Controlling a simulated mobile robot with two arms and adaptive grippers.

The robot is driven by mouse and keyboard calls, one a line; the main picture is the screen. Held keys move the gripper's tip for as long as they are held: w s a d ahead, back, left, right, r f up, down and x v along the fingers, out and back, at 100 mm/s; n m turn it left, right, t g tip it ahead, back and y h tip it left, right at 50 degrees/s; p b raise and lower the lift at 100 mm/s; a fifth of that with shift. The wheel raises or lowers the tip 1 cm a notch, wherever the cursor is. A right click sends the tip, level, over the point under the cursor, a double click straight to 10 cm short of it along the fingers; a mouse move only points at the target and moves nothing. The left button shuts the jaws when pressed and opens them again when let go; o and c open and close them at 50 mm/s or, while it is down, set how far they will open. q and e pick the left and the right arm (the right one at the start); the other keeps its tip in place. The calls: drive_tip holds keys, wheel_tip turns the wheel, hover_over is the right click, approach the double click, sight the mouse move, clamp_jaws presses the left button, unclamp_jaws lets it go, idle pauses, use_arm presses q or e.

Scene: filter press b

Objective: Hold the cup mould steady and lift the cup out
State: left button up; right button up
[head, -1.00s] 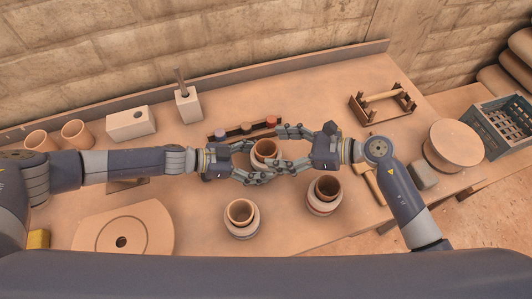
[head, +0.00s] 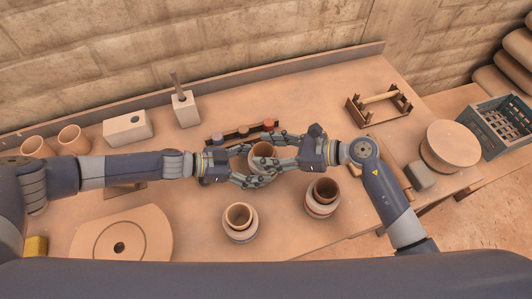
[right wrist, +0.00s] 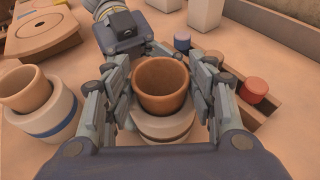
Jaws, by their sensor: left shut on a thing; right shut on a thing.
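The brown cup (head: 262,149) stands upright in the pale cup mould between my grippers. In the right wrist view the cup (right wrist: 162,85) shows its open rim above the mould (right wrist: 164,128). My left gripper (head: 255,173), the lower one, comes in from the left and is shut on the mould. My right gripper (head: 266,156) comes in from the right and is shut on the cup, with fingers at both sides of it. The fingers hide most of the mould in the head view. I cannot tell if the cup is raised in it.
Two other moulds with cups stand in front: one with a blue band (head: 240,222) and one to its right (head: 321,197). A rack with coloured pots (head: 243,130) is close behind my grippers. A round plaster bat (head: 119,246) lies at front left.

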use_arm(q)
drive_tip(key=shift+f, duration=0.1)
use_arm(e)
wheel_tip(320, 180, up, 10)
idle(0.4)
use_arm(q)
drive_tip(key=o, duration=1.4)
drive_tip(key=v, duration=1.2)
